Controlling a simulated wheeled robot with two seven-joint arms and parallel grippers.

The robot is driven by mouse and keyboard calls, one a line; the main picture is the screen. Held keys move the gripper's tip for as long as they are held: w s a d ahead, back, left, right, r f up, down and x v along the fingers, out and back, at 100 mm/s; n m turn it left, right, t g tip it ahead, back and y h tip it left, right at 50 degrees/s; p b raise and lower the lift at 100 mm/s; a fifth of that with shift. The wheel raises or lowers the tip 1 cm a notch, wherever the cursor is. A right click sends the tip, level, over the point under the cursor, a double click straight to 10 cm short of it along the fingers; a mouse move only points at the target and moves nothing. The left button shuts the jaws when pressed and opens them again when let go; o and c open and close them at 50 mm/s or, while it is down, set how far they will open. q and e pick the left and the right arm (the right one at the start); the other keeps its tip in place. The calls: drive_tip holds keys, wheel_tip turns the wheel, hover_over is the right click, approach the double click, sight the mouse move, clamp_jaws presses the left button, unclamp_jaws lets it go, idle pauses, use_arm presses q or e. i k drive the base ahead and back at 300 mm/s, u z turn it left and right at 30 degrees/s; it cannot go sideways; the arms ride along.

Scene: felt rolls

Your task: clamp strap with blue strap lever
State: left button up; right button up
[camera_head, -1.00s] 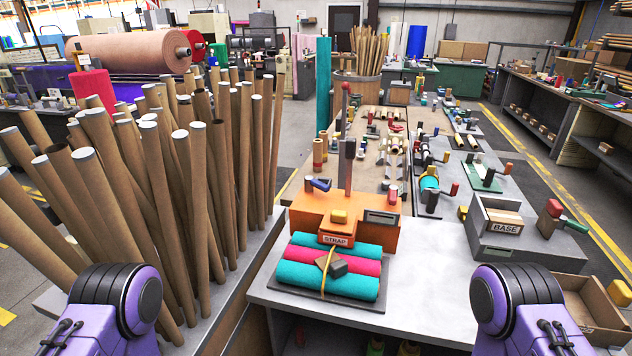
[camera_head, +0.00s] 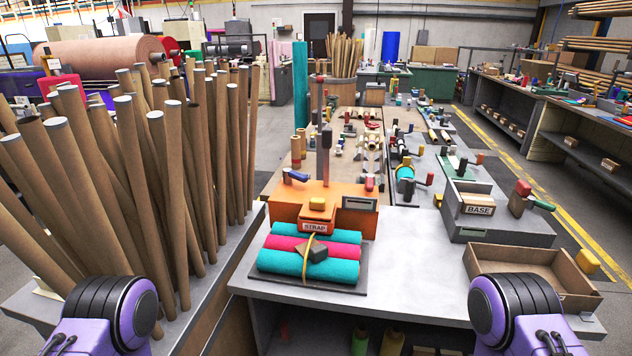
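The orange strap station (camera_head: 285,210) with the STRAP label stands on the grey bench ahead. The blue strap lever (camera_head: 296,176) is at its upper left and lies tilted. In front of the station, two teal felt rolls (camera_head: 285,263) and a red-pink roll (camera_head: 345,249) lie side by side on a dark board (camera_head: 340,288). A yellow strap (camera_head: 307,254) crosses over them, with a dark buckle block (camera_head: 317,249) on top. Purple links of both my arms show at the bottom corners. Neither gripper is in view.
Tall cardboard tubes (camera_head: 180,190) stand close together on the left. A grey BASE box (camera_head: 500,226) and an open cardboard tray (camera_head: 520,257) are on the right of the bench. The bench top right of the rolls (camera_head: 415,265) is clear.

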sight(287, 172)
drive_tip(key=z, duration=0.5)
drive_tip(key=k, duration=1.15)
drive_tip(key=u, duration=0.35)
drive_tip(key=i, duration=1.5)
drive_tip(key=z, duration=0.3)
